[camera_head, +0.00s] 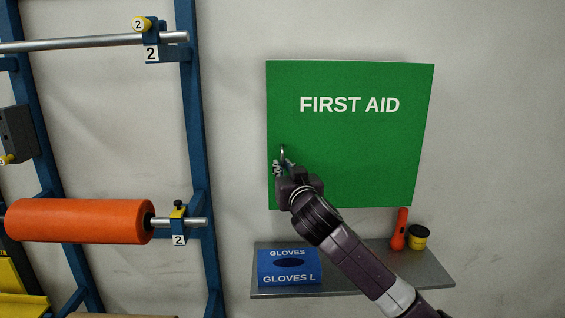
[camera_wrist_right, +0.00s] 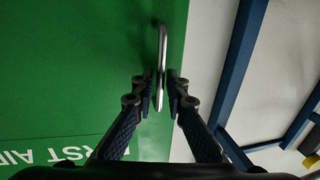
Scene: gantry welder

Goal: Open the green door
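The green door (camera_head: 350,140) is a square panel marked FIRST AID on the wall, and it looks closed. Its thin metal handle (camera_head: 283,152) is near the lower left edge. It also shows as an upright bar in the right wrist view (camera_wrist_right: 162,45). My right gripper (camera_head: 281,166) is at the handle. My left gripper is not in view.
Below the door is a grey shelf (camera_head: 350,274) with a blue gloves box (camera_head: 289,267), an orange flashlight-like object (camera_head: 399,229) and a yellow-black roll (camera_head: 417,237). A blue rack (camera_head: 193,110) with an orange roll (camera_head: 80,221) stands left. The wall between rack and door is bare.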

